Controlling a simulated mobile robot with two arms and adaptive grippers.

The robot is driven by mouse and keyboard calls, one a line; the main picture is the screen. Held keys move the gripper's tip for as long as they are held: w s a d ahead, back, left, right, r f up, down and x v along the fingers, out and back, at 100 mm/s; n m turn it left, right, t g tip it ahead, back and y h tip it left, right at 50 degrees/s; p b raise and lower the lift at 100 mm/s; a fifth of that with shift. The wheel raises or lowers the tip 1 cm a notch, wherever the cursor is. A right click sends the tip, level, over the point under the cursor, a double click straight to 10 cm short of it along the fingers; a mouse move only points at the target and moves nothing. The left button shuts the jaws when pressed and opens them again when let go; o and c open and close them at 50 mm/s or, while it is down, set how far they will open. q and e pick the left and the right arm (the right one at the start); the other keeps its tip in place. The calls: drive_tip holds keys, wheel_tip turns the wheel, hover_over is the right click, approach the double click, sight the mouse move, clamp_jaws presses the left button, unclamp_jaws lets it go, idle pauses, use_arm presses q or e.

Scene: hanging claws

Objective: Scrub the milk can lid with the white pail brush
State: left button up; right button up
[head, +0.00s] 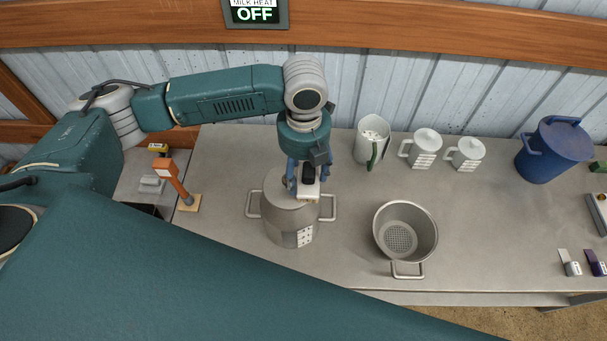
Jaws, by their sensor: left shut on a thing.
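The metal milk can (282,228) stands upright on the steel table, with a handle on each side and a label on its front. Its lid (277,184) is on top, partly hidden behind my gripper. My left gripper (307,172) points down over the right part of the lid. It is shut on the white pail brush (309,189), whose pale bristles face down. I cannot tell whether the bristles touch the lid. My right gripper is not in view.
A metal strainer (404,228) stands to the right of the can. A white jug (371,142), two lidded measuring cups (421,148) and a blue lidded bucket (553,150) stand along the back. An orange device (172,180) is at left. The table's middle right is clear.

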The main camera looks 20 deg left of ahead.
use_arm(q)
drive_tip(key=shift+r, duration=0.1)
drive_tip(key=shift+r, duration=3.5)
